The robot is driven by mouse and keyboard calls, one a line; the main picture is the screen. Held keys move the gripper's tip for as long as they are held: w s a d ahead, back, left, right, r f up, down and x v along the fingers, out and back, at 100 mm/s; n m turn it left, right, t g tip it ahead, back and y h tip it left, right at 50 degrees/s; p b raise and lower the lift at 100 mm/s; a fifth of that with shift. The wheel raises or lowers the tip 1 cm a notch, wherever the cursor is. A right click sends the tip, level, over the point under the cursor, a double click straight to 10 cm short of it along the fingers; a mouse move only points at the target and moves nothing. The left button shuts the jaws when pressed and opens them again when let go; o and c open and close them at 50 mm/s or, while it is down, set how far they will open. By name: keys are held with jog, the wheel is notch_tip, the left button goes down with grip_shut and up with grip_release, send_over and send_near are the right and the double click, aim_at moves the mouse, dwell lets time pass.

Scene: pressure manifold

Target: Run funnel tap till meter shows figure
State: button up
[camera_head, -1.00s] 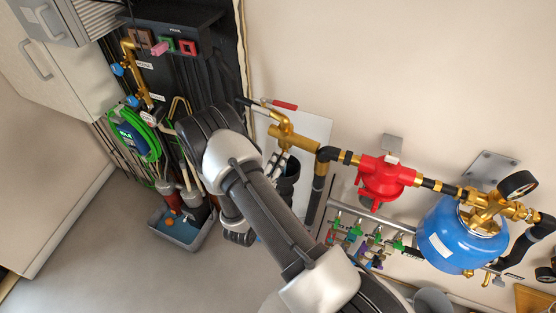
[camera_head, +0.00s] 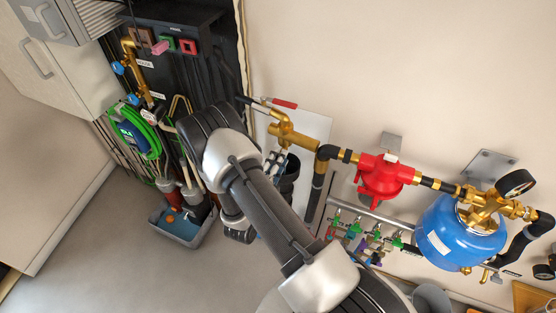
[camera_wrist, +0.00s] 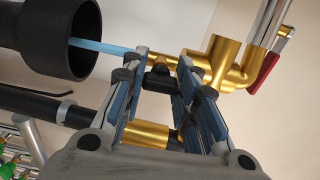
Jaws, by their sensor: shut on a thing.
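The brass tap (camera_head: 292,136) is on the wall pipe, with its spout over a black funnel (camera_head: 291,172). In the wrist view the tap body (camera_wrist: 222,62) is at the upper right and the wide funnel mouth (camera_wrist: 75,40) at the upper left. A pale blue stream (camera_wrist: 105,48) runs from the spout side into the funnel. My gripper (camera_wrist: 160,68) is shut on a small black tap handle (camera_wrist: 160,78) between its fingers. In the head view my gripper (camera_head: 273,163) is partly hidden by my arm. A round blue meter (camera_head: 132,137) hangs at the left; its figures are too small to read.
A red-handled lever (camera_head: 284,104) sits above the tap. A red regulator (camera_head: 382,178), a blue tank (camera_head: 455,230) and a dial gauge (camera_head: 516,183) line the pipe at right. Small green-handled valves (camera_head: 375,236) are below. A grey tray (camera_head: 185,232) lies at left on the floor.

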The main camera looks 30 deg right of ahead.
jog(key=o, duration=1.1)
jog(key=shift+c, duration=0.2)
jog(key=shift+a, duration=0.1)
jog(key=v, duration=1.2)
